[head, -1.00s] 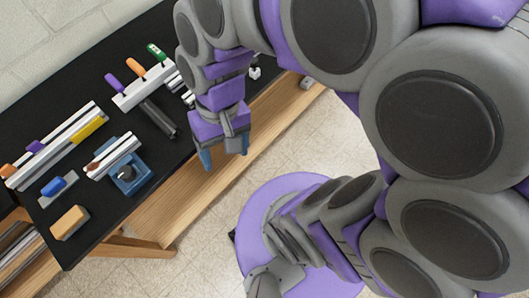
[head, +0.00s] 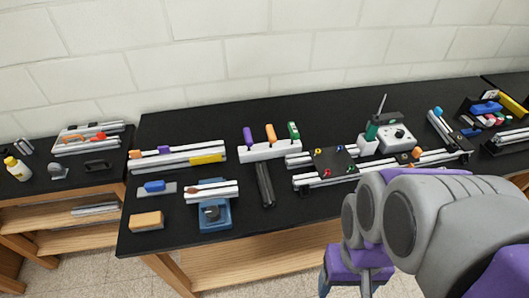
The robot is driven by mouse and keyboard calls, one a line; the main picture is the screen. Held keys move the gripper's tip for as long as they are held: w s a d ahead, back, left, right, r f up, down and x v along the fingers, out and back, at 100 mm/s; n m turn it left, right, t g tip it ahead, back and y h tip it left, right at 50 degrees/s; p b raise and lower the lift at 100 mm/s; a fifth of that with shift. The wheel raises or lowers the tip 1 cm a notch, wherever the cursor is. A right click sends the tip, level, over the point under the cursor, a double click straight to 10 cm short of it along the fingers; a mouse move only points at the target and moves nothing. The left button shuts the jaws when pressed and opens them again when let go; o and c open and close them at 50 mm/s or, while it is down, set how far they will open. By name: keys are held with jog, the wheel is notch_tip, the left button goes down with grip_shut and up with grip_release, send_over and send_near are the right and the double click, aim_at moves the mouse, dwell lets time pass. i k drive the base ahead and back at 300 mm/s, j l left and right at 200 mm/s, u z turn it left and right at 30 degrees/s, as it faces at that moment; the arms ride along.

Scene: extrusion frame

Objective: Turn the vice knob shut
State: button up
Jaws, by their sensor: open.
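The blue vice (head: 222,219) sits near the front edge of the black tabletop, left of centre. Its dark round knob (head: 211,213) faces me. Silver bars (head: 212,190) with a small brown-orange piece lie across the vice's top. I cannot tell how far the vice is closed. My gripper (head: 345,288) is at the lower edge of the head view, right of the vice and in front of the table edge. It is open and apart from the vice, with the fingertips cut off or barely in view.
A tan block (head: 147,221) and a blue-handled tool (head: 155,187) lie left of the vice. A rack (head: 262,152) with purple, orange and green handles stands behind, above a dark bar (head: 265,184).

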aim_at(213, 213)
jog(key=u, duration=1.1)
jog(key=i+j+z, duration=0.15)
jog(key=k+j+u, duration=0.1)
jog(key=u, duration=0.55)
jog(key=k, duration=0.05)
